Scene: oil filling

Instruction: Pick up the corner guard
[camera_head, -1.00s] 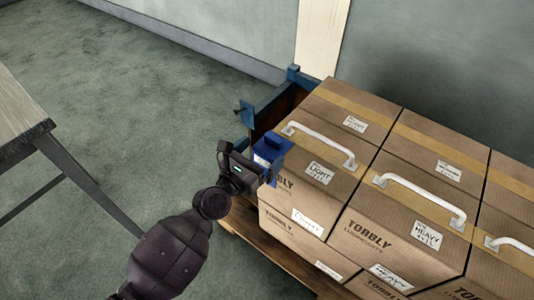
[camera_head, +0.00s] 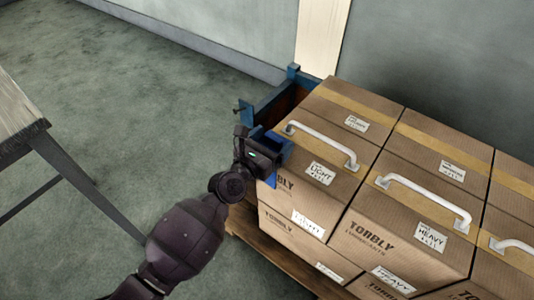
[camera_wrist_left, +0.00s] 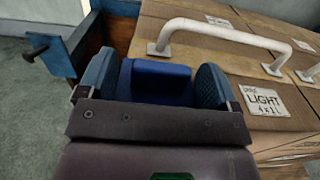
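The blue corner guard (camera_head: 271,181) sits at the near left corner of the carton with the "LIGHT" label (camera_head: 320,173). My left gripper (camera_head: 268,145) is at the guard, its fingers wide apart. In the left wrist view the guard (camera_wrist_left: 157,80) lies between the two blue-grey finger pads, which stand close to its left and right sides. I cannot tell whether the pads press on it. Much of the guard is hidden by the gripper in the head view. My right gripper is not in view.
Brown cartons with white handles (camera_head: 425,200) fill the right, on a wooden pallet (camera_head: 262,243). A blue metal frame (camera_head: 270,107) with a protruding pin stands behind the gripper. A grey table (camera_head: 18,115) is at the left. The floor between is clear.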

